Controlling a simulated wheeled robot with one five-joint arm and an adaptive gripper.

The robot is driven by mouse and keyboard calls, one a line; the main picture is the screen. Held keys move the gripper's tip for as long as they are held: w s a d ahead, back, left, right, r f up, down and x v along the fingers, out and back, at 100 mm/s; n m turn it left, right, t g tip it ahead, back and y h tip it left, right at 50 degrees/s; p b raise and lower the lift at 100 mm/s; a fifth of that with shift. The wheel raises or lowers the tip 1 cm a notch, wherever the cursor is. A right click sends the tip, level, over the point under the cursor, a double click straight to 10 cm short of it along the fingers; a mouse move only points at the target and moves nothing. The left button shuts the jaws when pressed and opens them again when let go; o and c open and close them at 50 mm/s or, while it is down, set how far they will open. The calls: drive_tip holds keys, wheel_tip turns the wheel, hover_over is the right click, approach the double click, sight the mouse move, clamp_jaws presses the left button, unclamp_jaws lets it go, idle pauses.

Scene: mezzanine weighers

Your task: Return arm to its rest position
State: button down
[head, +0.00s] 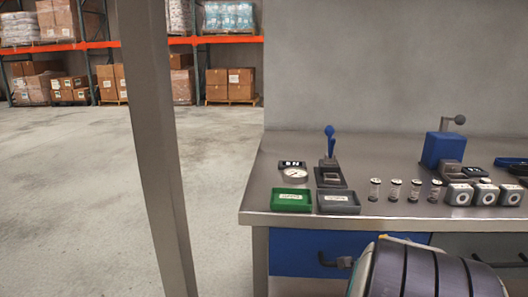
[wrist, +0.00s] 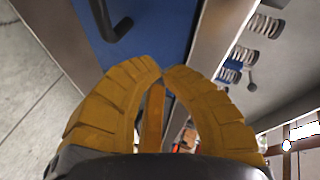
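My gripper (wrist: 161,71) shows in the wrist view with two curved yellow fingers. Their tips meet or nearly meet, and I see no object held at the tips. An orange-brown strip shows between the fingers; I cannot tell what it is. The gripper is in front of a blue drawer front (wrist: 158,30) with a dark handle (wrist: 112,22), beside the bench edge. In the head view, a dark banded part of my arm shows at the bottom right, in front of the bench; the fingers are not visible there.
The steel bench (head: 258,190) holds a green tray (head: 291,200), a grey tray (head: 338,202), a dial gauge (head: 295,174), a blue-handled press (head: 330,150), several small springs (head: 395,190) and white-faced blocks (head: 459,194). A metal post (head: 160,150) stands left. Floor beyond is clear.

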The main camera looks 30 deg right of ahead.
drive_tip(key=w+a+r+n+y+p, duration=0.35)
drive_tip(key=a+r+n+p, duration=0.3)
drive_tip(key=a, duration=0.35)
drive_tip(key=w+a+r+n+y+p, duration=0.2)
drive_tip(key=a+r+n+y+p, duration=0.2)
drive_tip(key=a+r+n+p, duration=0.5)
drive_tip(key=s+a+r+n+g+y+p, duration=0.2)
drive_tip(key=s+a+r+n+p, duration=0.2)
drive_tip(key=a, duration=0.4)
drive_tip(key=s+a+r+n+g+y+p, duration=0.2)
drive_tip(key=s+a+r+n+p, duration=0.1)
drive_tip(key=s+a+p, duration=0.3)
drive_tip(key=a+n+p, duration=0.1)
drive_tip(key=a, duration=0.1)
drive_tip(key=shift+s+a+r, duration=0.3)
drive_tip(key=shift+r, duration=0.1)
drive_tip(key=shift+n, duration=0.25)
